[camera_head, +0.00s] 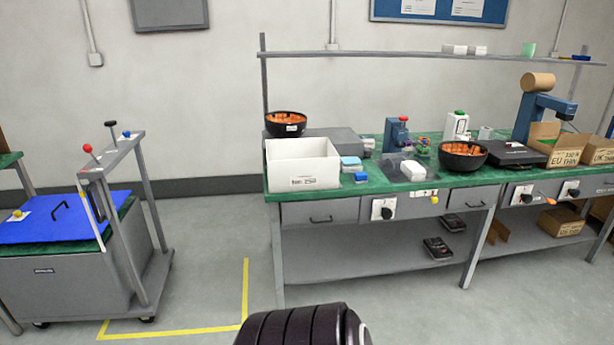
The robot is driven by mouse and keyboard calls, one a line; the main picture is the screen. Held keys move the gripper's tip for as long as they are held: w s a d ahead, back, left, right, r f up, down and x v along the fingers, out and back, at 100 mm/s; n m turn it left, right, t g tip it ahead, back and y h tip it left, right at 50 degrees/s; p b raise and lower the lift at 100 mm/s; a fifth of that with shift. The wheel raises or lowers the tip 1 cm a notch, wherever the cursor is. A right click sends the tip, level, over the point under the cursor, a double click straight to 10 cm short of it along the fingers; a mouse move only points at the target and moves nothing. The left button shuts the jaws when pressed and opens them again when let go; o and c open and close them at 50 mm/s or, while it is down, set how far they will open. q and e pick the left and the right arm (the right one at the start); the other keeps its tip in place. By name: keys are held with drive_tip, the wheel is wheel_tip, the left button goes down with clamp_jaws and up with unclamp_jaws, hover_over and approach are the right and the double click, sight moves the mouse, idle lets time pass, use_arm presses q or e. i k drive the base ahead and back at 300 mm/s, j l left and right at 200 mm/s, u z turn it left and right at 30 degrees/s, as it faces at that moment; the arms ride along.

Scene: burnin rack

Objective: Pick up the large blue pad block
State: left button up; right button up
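Two blue blocks lie on the green bench top, just right of the white box. The larger one is a light blue block (351,164) with a pale top. A smaller, darker blue block (361,177) lies in front of it, near the bench's front edge. Which of them is the pad block I cannot tell for sure. Neither of my grippers is in view.
The white box (303,171) stands left of the blocks. A cart with a blue cover (62,220) stands at left. Floor before the bench is open.

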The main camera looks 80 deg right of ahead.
sight(359, 178)
drive_tip(key=z, duration=3.15)
